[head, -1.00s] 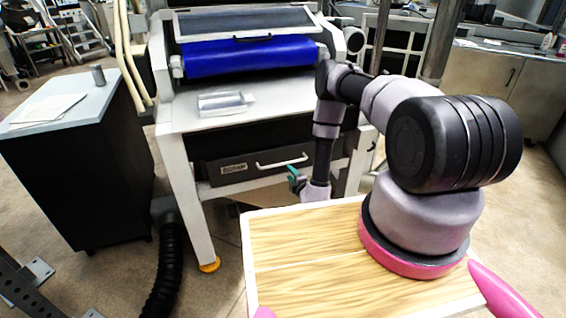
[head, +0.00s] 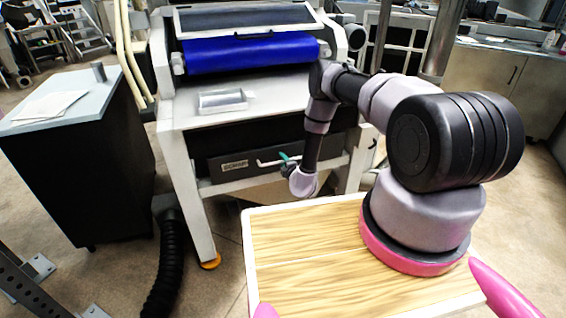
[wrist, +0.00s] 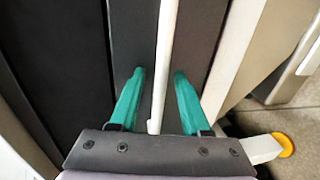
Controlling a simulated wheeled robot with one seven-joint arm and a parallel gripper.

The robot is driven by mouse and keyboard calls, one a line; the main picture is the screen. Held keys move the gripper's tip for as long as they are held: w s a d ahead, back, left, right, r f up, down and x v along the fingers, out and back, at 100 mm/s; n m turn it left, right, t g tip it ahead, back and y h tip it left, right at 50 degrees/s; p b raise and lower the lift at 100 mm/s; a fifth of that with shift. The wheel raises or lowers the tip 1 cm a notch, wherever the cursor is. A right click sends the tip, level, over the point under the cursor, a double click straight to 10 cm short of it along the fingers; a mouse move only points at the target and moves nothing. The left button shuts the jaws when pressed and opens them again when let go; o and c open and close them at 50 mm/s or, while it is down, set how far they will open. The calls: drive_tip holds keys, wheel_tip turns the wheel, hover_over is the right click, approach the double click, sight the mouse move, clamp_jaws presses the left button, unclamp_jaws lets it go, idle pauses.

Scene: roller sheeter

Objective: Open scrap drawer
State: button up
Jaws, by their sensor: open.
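The scrap drawer (head: 218,166) is a dark front with a small label, low in the machine's white frame, and it looks closed. Its white bar handle (head: 265,163) runs across the front, partly hidden by my gripper in the head view. In the wrist view the handle (wrist: 166,60) runs lengthwise between my two teal fingers. My gripper (wrist: 160,80) is open, with one finger on each side of the handle and a visible gap on both sides. In the head view my gripper (head: 287,159) is at the right part of the handle.
The roller sheeter with its blue roller (head: 250,54) stands above the drawer. A clear block (head: 222,100) lies on its white bed. A black cabinet (head: 85,170) stands at left, with a black hose (head: 170,260) on the floor beside it.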

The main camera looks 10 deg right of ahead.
clamp_jaws()
idle(1.3)
